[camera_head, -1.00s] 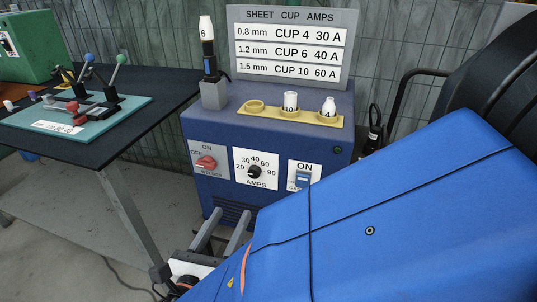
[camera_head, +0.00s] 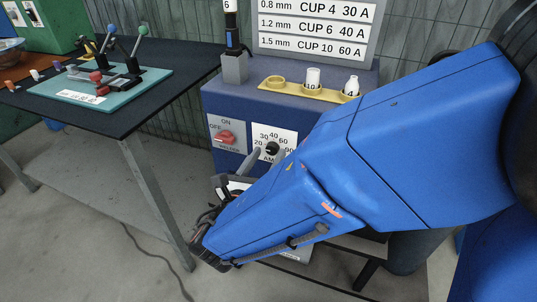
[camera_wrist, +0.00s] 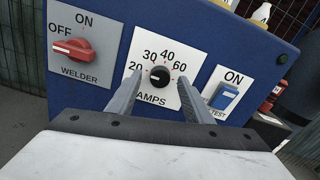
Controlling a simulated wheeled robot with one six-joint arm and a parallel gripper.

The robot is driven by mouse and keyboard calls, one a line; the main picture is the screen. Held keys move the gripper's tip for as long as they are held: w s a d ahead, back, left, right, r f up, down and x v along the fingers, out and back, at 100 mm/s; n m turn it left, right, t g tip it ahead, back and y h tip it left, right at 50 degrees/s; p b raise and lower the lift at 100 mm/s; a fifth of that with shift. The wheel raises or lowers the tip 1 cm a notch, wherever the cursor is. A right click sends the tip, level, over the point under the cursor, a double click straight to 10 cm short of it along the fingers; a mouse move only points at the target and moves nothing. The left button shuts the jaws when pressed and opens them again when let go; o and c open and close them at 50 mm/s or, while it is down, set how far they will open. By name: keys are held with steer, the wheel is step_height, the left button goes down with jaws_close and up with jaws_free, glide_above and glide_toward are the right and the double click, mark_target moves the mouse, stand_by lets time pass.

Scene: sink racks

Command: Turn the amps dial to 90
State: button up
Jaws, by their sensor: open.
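The amps dial (camera_wrist: 160,78) is a round black knob on a white plate on the front of the blue welder box; the head view shows it too (camera_head: 272,148). In the wrist view its white mark points left, roughly toward 20. The marks 20, 30, 40 and 60 show there; the 90 is hidden behind the right finger. My gripper (camera_wrist: 160,88) is open, with one grey finger at each side of the knob. A gap shows between each finger and the knob; I cannot tell how near the tips are to the panel.
A red welder switch (camera_wrist: 73,49) is left of the dial, and a blue test switch (camera_wrist: 224,96) is close on the right. A yellow cup holder (camera_head: 298,90) stands on the box. A dark table (camera_head: 130,115) with levers is at the left.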

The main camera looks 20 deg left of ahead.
steer(key=shift+w, duration=0.55)
steer(key=shift+c, duration=0.5)
steer(key=c, duration=1)
steer(key=shift+o, duration=0.2)
